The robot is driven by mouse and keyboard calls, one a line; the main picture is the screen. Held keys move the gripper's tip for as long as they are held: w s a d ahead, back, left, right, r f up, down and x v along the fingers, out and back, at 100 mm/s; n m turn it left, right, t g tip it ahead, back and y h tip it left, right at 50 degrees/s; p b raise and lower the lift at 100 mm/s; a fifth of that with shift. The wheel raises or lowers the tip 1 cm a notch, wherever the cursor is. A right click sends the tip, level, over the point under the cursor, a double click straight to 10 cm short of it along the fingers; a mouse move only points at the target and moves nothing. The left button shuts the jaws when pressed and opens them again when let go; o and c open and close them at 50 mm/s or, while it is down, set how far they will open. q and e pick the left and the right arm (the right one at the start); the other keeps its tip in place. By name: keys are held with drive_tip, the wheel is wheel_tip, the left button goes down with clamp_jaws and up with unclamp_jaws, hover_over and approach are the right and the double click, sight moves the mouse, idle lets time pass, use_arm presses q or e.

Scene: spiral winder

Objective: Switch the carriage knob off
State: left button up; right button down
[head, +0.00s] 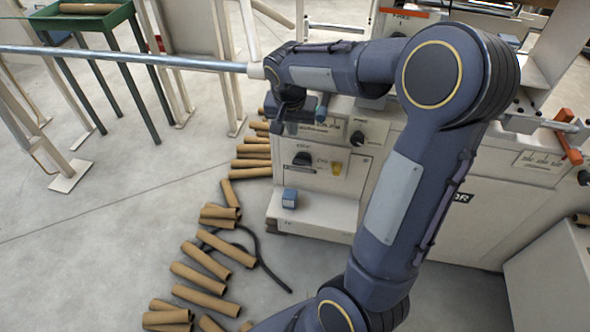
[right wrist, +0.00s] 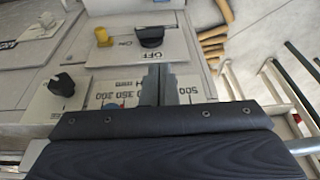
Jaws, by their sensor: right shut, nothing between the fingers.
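A black rotary knob (right wrist: 149,36) with OFF and ON lettering beside it sits on the pale machine panel in the right wrist view. In the head view a black knob (head: 302,159) sits on the front panel beside a yellow part. Another black knob (head: 357,138) is higher and to the right; it also shows in the right wrist view (right wrist: 62,85). I cannot read which is the carriage knob. My right gripper (right wrist: 165,68) is shut and empty, its fingertips close to the OFF/ON knob in the picture; contact is not visible. My left gripper is not in view.
A yellow button (right wrist: 102,37) is next to the OFF/ON knob. A long metal rod (head: 130,58) extends left from near the right wrist. Brown cardboard tubes (head: 205,277) litter the floor left of the machine. A green table (head: 85,20) stands back left.

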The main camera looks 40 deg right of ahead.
sight(296, 161)
drive_tip(key=shift+w+d+f, duration=0.3)
drive_tip(key=shift+w+f, duration=0.15)
drive_tip(key=shift+f, duration=0.05)
drive_tip(key=b+x, duration=0.1)
drive_tip(key=x, duration=0.3)
drive_tip(key=b+x, duration=0.1)
drive_tip(key=x, duration=0.4)
drive_tip(key=s+b+x, duration=0.1)
drive_tip(key=x, duration=0.4)
drive_tip(key=shift+a+f, duration=0.15)
drive_tip(key=shift+a, duration=0.2)
